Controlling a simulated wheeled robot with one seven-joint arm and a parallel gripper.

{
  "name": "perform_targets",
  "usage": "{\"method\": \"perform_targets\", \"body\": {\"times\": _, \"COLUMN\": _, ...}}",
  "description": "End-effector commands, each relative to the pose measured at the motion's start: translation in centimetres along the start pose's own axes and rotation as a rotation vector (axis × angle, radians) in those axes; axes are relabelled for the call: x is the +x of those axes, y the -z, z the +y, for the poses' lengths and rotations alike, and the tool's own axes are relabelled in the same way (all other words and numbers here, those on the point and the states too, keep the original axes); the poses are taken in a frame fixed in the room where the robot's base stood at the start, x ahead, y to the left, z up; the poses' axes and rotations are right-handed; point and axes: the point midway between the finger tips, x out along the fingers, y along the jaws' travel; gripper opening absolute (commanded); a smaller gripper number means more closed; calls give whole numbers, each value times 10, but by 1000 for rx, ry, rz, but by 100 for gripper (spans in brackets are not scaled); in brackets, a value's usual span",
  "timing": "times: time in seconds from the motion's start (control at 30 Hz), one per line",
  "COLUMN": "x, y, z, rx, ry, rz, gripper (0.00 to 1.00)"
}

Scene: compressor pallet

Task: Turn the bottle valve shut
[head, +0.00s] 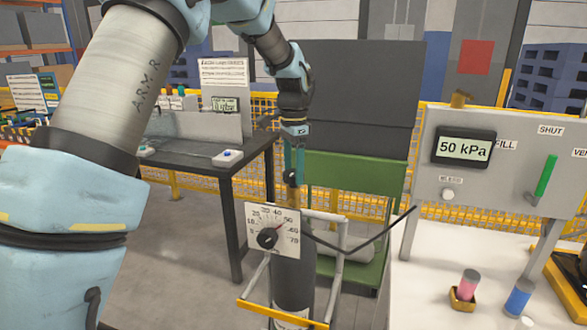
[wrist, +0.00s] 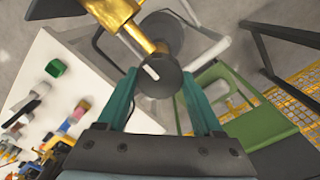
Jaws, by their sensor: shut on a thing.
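The bottle (head: 293,280), a dark grey cylinder, stands upright in a light tubular frame with a yellow bar. A square dial gauge (head: 283,217) covers part of its neck. The bottle valve's round dark knob (head: 291,179) is above the gauge. My gripper (head: 293,172) reaches down from above with teal fingers shut on this valve knob. In the wrist view the knob (wrist: 157,78) sits between the two fingertips, with a short white mark on its face. Brass fittings (wrist: 128,22) run beside it. The fingers partly hide the knob's rim.
A grey panel (head: 425,195) on a white bench at right reads 50 kPa and has a green lever (head: 546,176). A black hose (head: 375,238) runs right from the bottle. A green cart (head: 350,170) stands behind, a dark table (head: 240,165) at left.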

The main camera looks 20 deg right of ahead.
Motion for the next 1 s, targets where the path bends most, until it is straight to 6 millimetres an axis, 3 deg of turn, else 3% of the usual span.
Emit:
{"method": "perform_targets", "body": {"times": 0.17, "x": 0, "y": 1, "z": 0, "rx": 3, "ry": 1, "rz": 1, "gripper": 12}}
{"method": "perform_targets", "body": {"times": 0.2, "x": 0, "y": 1, "z": 0, "rx": 3, "ry": 1, "rz": 1, "gripper": 69}}
{"method": "perform_targets", "body": {"times": 0.47, "x": 0, "y": 1, "z": 0, "rx": 1, "ry": 1, "rz": 1, "gripper": 98}}
{"method": "perform_targets", "body": {"times": 0.77, "x": -3, "y": 1, "z": 0, "rx": 0, "ry": 2, "rz": 1, "gripper": 98}}
{"method": "perform_targets", "body": {"times": 1.0, "x": -36, "y": 1, "z": -1, "rx": -1, "ry": 5, "rz": 4, "gripper": 98}}
